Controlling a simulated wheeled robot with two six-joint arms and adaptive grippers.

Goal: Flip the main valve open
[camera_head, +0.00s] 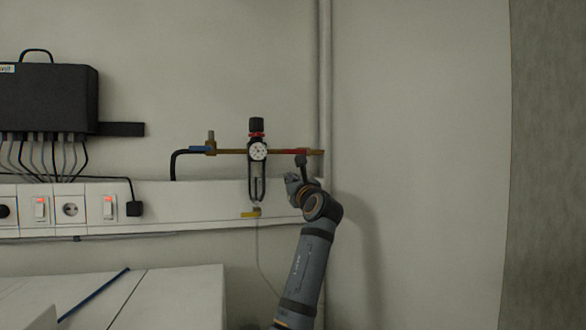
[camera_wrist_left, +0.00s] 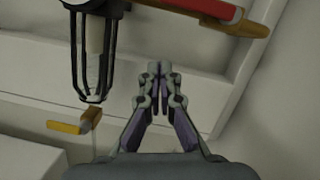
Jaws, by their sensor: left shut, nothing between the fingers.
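A brass pipe line runs across the wall. Near its right end a valve with a red handle (camera_head: 292,151) lies along the pipe. The handle also shows at the top of the left wrist view (camera_wrist_left: 205,7), beside orange-brown pipe. My left gripper (camera_head: 291,179) is just below the red handle, partly hidden by its own wrist. In the left wrist view its fingers (camera_wrist_left: 158,70) are together and empty, apart from the handle. A blue-handled valve (camera_head: 201,149) is at the pipe's left end. My right gripper is out of view.
A regulator with a gauge (camera_head: 258,151) hangs mid-pipe, left of my gripper, with a small yellow-handled valve (camera_head: 250,214) below it. A white wall trunking (camera_head: 200,205) runs behind. A vertical pipe (camera_head: 325,80) stands right. A black box (camera_head: 48,98) with cables is at left.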

